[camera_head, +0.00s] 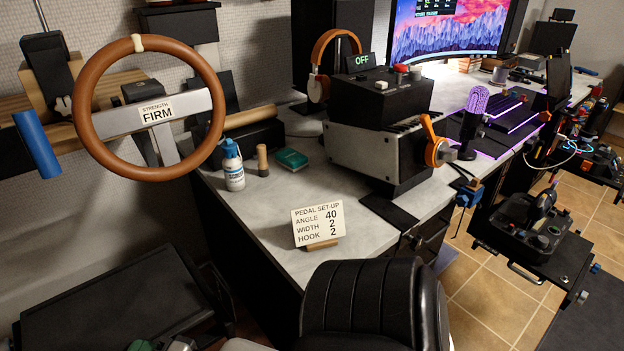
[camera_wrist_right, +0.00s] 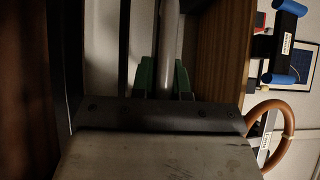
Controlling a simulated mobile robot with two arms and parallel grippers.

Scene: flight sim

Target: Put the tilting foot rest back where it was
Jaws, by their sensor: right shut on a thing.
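A dark flat slab (camera_head: 115,300) with a raised rim, which looks like the tilting foot rest, lies low at the bottom left of the head view. Green tips and metal parts (camera_head: 160,345) at the bottom edge there look like my right gripper beside it, mostly cut off. In the right wrist view my right gripper (camera_wrist_right: 164,80) has its two green fingers shut on a round pale grey bar (camera_wrist_right: 169,35). I cannot tell for certain that the bar belongs to the foot rest. My left gripper is not in view.
A black chair (camera_head: 360,300) stands at bottom centre, close to the desk (camera_head: 255,215). A brown steering wheel (camera_head: 205,75) hangs above the slab. A "PEDAL SET-UP" card (camera_head: 318,223) reads angle 40, width 2, hook 2. Tiled floor (camera_head: 490,300) shows at the right.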

